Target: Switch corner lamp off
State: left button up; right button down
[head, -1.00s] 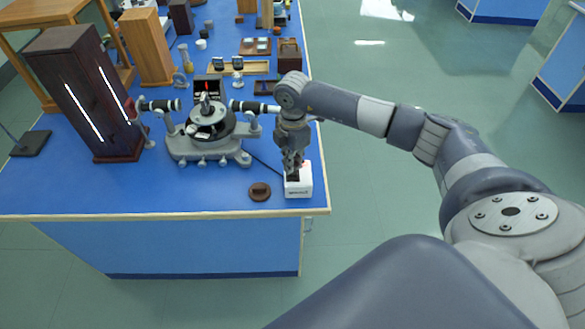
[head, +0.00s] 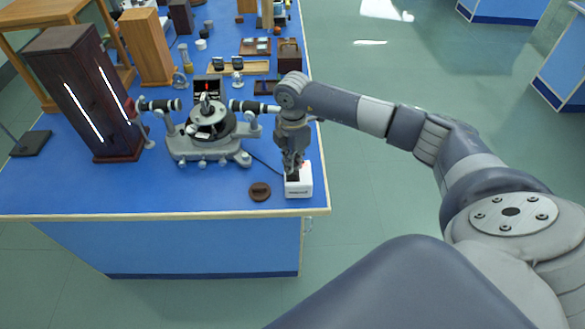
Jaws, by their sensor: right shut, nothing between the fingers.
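A small white box (head: 304,187) with a dark top part stands near the front right corner of the blue bench. A cable runs from it towards the spectrometer. My right gripper (head: 293,171) is shut and empty, pointing down at the box's top. Its fingertips hide part of that top, and I cannot tell whether they touch it. A small reddish spot shows beside the fingers. I cannot make out a lamp for certain. A dark wooden case (head: 75,100) at the left shows two bright white upright strips. My left gripper is not in view.
A grey spectrometer (head: 208,145) with two telescope tubes stands left of the box. A round brown disc (head: 260,191) lies close to the box's left. Wooden boxes and small items crowd the far bench (head: 160,205). The bench's front strip is mostly clear.

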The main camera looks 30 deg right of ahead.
jog(key=shift+s+f+b, duration=0.1)
jog(key=shift+f+b, duration=0.7)
jog(key=shift+f, duration=0.4)
dwell(0.3)
jog(key=shift+r+p, duration=0.75)
jog(key=shift+r, duration=0.1)
jog(key=shift+r+p, duration=1.95)
jog(key=shift+r, duration=0.75)
